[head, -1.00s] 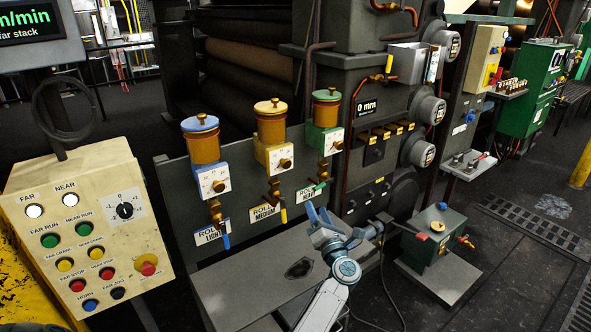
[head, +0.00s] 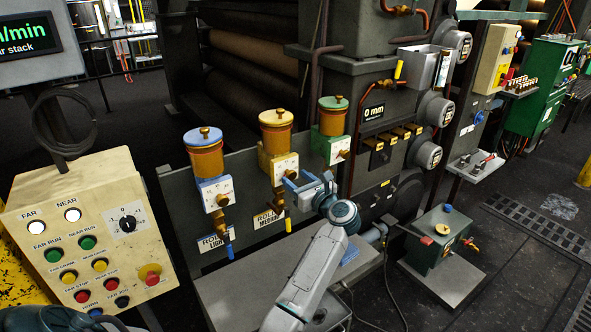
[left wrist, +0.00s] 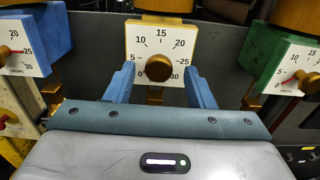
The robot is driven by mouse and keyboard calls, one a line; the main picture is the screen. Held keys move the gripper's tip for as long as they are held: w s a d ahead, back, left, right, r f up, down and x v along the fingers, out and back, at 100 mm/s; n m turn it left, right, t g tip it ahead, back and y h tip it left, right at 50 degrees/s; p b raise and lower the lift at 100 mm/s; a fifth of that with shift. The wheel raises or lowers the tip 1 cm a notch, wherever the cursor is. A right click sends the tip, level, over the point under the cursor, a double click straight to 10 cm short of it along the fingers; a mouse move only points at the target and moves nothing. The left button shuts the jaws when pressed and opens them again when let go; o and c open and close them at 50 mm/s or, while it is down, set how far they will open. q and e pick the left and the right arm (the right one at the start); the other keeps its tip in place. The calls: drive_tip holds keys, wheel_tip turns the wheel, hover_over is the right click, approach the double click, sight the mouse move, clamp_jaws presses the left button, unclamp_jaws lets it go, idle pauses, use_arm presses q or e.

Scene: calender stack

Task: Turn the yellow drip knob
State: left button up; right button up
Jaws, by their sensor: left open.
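The yellow oiler (head: 276,133) has a white dial plate with a round bronze drip knob (head: 291,174) on its front. In the left wrist view the drip knob (left wrist: 159,68) sits low in the middle of the dial, which is numbered 0 to 30. I cannot make out its pointer. My left gripper (head: 298,184) is open in front of this dial. In the left wrist view its blue fingers (left wrist: 160,84) stand to the left and right of the knob, with a visible gap on each side. The knob is not gripped. My right gripper is not in view.
A blue oiler (head: 204,153) stands to the left and a green oiler (head: 333,117) to the right, each with its own dial and knob. A cream button panel (head: 90,230) is at the lower left. A grey plinth (head: 240,285) lies below the oilers.

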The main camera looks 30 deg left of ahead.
use_arm(q)
drive_tip(key=shift+w+a, duration=0.15)
drive_tip(key=shift+a, duration=0.25)
drive_tip(key=shift+r, duration=0.1)
drive_tip(key=c, duration=0.9)
drive_tip(key=shift+c, duration=0.2)
drive_tip(key=shift+m, duration=0.4)
